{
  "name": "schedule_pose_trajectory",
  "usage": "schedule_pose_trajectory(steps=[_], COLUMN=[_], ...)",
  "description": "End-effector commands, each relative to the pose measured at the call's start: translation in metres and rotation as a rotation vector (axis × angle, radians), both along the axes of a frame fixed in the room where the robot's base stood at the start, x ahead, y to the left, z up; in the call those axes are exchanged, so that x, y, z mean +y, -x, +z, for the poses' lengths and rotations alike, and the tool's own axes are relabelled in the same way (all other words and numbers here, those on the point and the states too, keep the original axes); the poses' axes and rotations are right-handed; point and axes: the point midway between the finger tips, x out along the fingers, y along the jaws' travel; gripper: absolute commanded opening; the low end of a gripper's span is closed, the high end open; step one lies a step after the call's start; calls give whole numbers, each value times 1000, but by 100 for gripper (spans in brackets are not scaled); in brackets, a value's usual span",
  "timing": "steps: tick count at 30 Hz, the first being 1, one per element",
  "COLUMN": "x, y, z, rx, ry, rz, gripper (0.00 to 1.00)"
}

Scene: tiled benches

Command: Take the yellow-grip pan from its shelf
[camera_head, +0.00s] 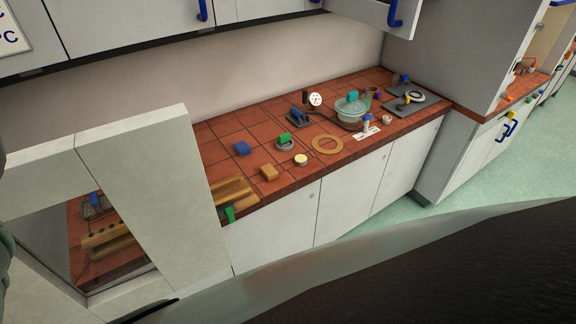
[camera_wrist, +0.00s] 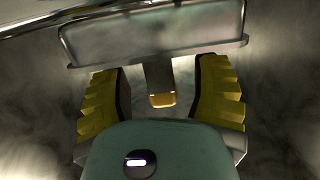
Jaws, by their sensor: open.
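In the wrist view, a pan (camera_wrist: 155,38) with a grey rim and a dark, glassy rectangular body lies ahead of my gripper. Its short grey handle points back toward the camera and ends in a yellow-orange grip (camera_wrist: 162,100). My gripper (camera_wrist: 160,68) has ribbed yellow fingers, spread wide on the left and right of the handle. Gaps show on both sides, and neither finger appears to touch the handle or grip. The shelf under the pan is too dark and blurred to make out. I cannot pick out the pan or my gripper in the head view.
In the head view, a red tiled bench (camera_head: 222,150) carries a glass bowl (camera_head: 350,108), a cork ring (camera_head: 327,144), a wooden rack (camera_head: 232,190) and several small blocks. A pale upright panel (camera_head: 150,180) stands at its left end. Green floor (camera_head: 400,216) is clear in front.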

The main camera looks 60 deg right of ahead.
Motion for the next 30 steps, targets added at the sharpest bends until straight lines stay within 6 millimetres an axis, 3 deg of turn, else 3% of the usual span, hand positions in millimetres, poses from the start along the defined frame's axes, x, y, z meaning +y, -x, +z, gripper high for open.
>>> schedule_pose_trajectory(steps=[18, 19, 30], x=[12, 12, 11], y=[-4, -4, -4], z=[-1, -1, -1], rx=[2, 1, 1], ry=[-1, 0, 0], rz=[0, -1, -1], gripper=[62, 65, 27])
